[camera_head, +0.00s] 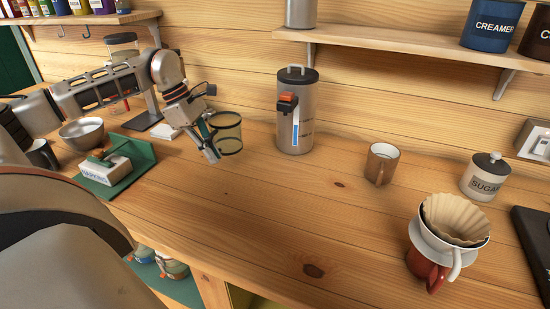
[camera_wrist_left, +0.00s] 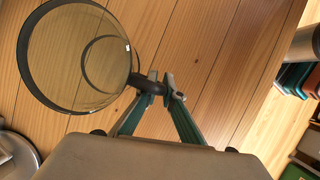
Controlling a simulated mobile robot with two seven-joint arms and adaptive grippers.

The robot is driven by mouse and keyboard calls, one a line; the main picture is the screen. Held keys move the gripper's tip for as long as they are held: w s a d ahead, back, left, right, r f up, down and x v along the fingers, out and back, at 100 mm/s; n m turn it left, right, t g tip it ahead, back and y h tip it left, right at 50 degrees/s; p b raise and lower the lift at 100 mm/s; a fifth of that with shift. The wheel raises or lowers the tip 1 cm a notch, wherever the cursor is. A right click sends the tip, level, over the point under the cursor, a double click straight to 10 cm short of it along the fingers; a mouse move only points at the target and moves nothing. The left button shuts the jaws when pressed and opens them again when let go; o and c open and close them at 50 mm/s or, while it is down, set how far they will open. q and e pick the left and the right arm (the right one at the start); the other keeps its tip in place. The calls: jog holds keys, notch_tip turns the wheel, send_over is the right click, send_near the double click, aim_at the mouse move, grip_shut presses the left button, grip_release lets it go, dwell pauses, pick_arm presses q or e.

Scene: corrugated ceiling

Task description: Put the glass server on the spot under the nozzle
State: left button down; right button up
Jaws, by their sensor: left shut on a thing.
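The glass server (camera_head: 228,132) is a clear, dark-rimmed vessel, upright or nearly so, over the wooden counter left of the metal canister. My left gripper (camera_head: 213,153) is shut on its handle, on the left side of the glass. In the left wrist view the fingertips (camera_wrist_left: 160,86) close on the dark handle, and the round glass server (camera_wrist_left: 72,58) looks empty. I cannot tell whether its base touches the counter. A steel canister (camera_head: 296,130) with a black lid, orange-black tap and gauge stands to its right. A nozzle spot is not clearly visible. My right gripper is not in view.
A dark-based stand (camera_head: 143,121) is partly behind my left arm. A metal bowl (camera_head: 82,134) and green tray (camera_head: 137,176) lie left. The front-middle counter is clear.

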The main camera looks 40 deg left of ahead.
pick_arm(q)
jog(key=shift+a+f, duration=0.15)
jog(key=shift+a, duration=0.25)
jog(key=shift+w+d, duration=0.1)
jog(key=shift+d, duration=0.15)
jog(key=w+d, duration=0.2)
jog(key=d, duration=0.2)
jog(key=w+d+p, duration=0.1)
jog(key=w+d, duration=0.1)
jog(key=d, duration=0.3)
jog(key=w+d, duration=0.2)
jog(key=d, duration=0.2)
jog(key=shift+w+d, duration=0.2)
jog(key=shift+w, duration=0.1)
jog(key=shift+w+d, duration=0.3)
jog(key=shift+d, duration=0.2)
jog(key=shift+w+d, duration=0.25)
jog(key=shift+d, duration=0.25)
notch_tip(320, 180, down, 4)
jog(key=shift+a+r, duration=0.1)
jog(key=shift+r, duration=0.15)
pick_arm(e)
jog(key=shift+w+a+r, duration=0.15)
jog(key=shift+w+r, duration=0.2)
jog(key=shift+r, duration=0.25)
